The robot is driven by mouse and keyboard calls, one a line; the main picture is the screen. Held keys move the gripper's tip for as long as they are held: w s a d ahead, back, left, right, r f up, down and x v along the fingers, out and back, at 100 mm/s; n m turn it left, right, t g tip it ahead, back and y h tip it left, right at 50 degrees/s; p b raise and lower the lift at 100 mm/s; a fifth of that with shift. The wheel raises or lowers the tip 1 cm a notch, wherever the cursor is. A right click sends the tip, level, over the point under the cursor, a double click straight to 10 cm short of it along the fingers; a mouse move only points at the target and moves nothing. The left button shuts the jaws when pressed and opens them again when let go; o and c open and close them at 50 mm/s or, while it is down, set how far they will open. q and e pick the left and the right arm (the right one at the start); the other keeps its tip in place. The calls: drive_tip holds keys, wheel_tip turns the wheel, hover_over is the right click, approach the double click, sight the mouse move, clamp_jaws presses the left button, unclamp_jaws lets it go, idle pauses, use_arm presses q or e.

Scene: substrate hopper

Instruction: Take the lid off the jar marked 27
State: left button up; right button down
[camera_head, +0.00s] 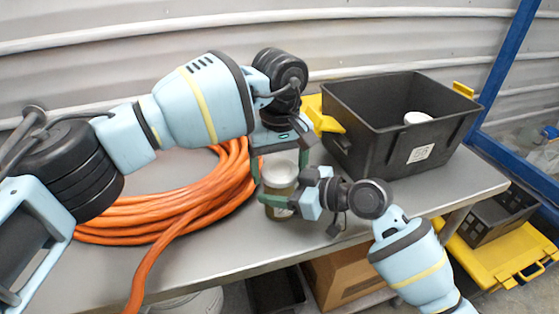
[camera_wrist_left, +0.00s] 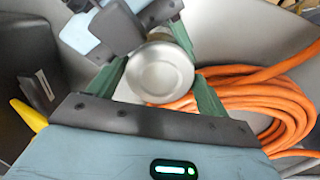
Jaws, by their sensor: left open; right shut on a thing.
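A jar (camera_head: 279,207) with a silver lid (camera_head: 280,174) stands upright near the front of the grey bench. No number on it is readable. In the left wrist view the round lid (camera_wrist_left: 160,69) is seen from above. My left gripper (camera_head: 279,168) reaches down over the jar from above, open, with one finger on each side of the lid. It also shows in the left wrist view (camera_wrist_left: 158,88). My right gripper (camera_head: 277,204) comes from the right and is shut on the jar's body below the lid. Its fingers hide part of the jar.
A coiled orange hose (camera_head: 165,212) lies on the bench (camera_head: 225,258) left of the jar. A black crate (camera_head: 385,145) with yellow handles and a white item (camera_head: 417,118) inside stands behind right. A blue post (camera_head: 507,62) rises at the right. The bench's front edge is close to the jar.

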use_arm(q)
drive_tip(key=c, duration=0.8)
drive_tip(key=n, duration=0.3)
drive_tip(key=shift+n, duration=0.3)
drive_tip(key=n, duration=0.4)
drive_tip(key=shift+n, duration=0.4)
drive_tip(key=n, duration=0.4)
drive_tip(key=shift+n, duration=0.3)
drive_tip(key=n, duration=0.4)
drive_tip(key=shift+r, duration=0.1)
drive_tip(key=o, duration=1.1)
